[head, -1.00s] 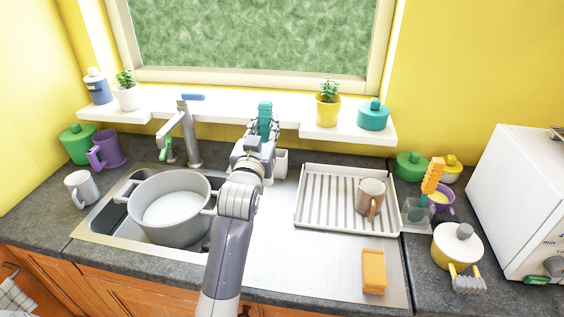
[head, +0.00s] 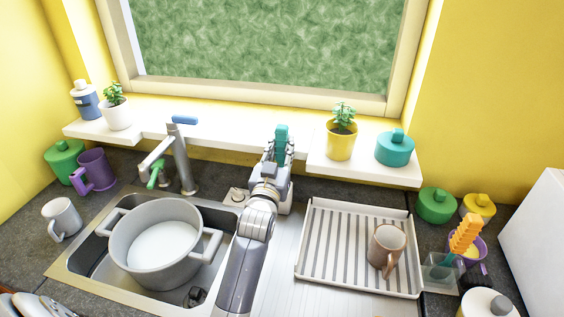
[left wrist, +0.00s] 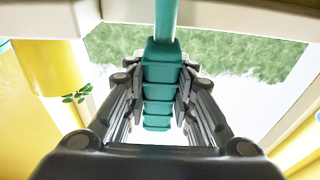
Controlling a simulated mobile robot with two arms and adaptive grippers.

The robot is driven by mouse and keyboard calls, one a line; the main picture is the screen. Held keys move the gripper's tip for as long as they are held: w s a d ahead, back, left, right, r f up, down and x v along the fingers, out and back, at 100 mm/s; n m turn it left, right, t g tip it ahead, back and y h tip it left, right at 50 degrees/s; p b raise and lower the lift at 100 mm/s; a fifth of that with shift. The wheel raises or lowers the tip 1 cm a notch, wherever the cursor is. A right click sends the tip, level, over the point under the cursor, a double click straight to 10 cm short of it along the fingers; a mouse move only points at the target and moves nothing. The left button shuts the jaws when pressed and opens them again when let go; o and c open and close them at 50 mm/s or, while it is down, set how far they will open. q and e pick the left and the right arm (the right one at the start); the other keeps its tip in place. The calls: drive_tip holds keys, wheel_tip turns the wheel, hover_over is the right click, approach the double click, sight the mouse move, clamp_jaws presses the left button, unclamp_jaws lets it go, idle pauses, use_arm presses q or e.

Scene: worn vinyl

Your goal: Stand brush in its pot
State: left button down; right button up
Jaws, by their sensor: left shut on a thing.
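The brush (head: 281,146) has a teal handle that points up in the head view. My left gripper (head: 279,158) is shut on it, above the back edge of the counter in front of the sill. In the left wrist view, the teal ribbed handle (left wrist: 158,88) sits between both fingers; its far end runs out of the top of the picture. The brush's lower end is hidden in the head view. A small pale pot (head: 287,203) stands just behind and right of my left wrist, mostly hidden by it. My right gripper is not in view.
The sink holds a large grey pan (head: 160,240). The tap (head: 183,160) stands left of my arm. A white drying rack (head: 325,262) with a brown mug (head: 387,248) is to the right. The window sill (head: 230,145) carries plants and jars. An orange-handled utensil (head: 465,236) stands far right.

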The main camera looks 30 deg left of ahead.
sight(281, 162)
use_arm(q)
wheel_tip(281, 162, down, 4)
drive_tip(key=shift+w, duration=0.1)
drive_tip(key=shift+f, duration=0.2)
drive_tip(key=c, duration=1.4)
unclamp_jaws()
drive_tip(key=shift+o, duration=0.3)
drive_tip(key=shift+r, duration=0.1)
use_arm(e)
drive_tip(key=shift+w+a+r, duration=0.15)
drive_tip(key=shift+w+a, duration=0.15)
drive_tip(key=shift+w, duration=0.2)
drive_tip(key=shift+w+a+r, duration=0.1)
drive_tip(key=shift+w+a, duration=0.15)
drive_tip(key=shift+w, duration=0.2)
